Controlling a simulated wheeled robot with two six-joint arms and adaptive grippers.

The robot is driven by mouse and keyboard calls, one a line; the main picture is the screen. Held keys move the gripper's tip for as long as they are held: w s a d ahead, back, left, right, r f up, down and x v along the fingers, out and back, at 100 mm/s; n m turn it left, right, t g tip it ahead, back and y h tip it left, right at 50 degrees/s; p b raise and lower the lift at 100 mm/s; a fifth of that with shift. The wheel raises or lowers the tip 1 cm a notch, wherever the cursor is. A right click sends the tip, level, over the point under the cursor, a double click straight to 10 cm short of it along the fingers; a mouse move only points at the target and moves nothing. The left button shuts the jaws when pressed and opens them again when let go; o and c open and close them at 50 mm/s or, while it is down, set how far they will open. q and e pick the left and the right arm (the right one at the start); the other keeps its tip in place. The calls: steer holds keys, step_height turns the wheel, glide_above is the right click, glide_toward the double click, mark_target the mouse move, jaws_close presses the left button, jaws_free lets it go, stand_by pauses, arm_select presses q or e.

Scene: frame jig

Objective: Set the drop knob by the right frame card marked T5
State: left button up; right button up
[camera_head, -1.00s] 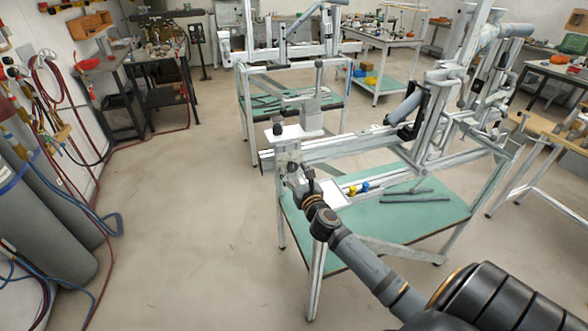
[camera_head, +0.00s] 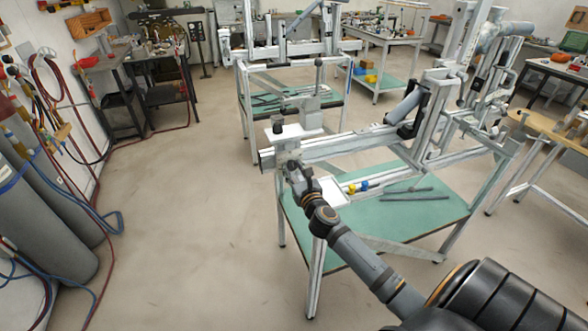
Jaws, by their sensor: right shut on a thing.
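The frame jig (camera_head: 335,150) is a long pale metal beam on a table with a green shelf. My right gripper (camera_head: 291,170) is at the left end of the jig, against the grey end bracket. It is shut on a small part there that looks like the drop knob; the fingers and wrist mostly hide it. A white card-like sheet (camera_head: 332,192) lies right of the gripper; no T5 mark can be read. My left gripper is not in view.
A second frame table (camera_head: 290,100) stands behind. Gas cylinders (camera_head: 40,215) and hoses are at the left. The floor left of the jig is clear.

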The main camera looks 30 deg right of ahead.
steer(key=n+p, duration=0.2)
steer(key=shift+r+n, duration=0.2)
steer(key=shift+n, duration=0.1)
steer(key=n+p, duration=0.2)
steer(key=shift+n, duration=0.4)
steer(key=n+p, duration=0.2)
steer(key=n, duration=0.1)
steer(key=shift+f+n+p, duration=0.15)
steer(key=shift+n+p, duration=0.55)
steer(key=shift+n, duration=0.8)
steer(key=o, duration=1.1)
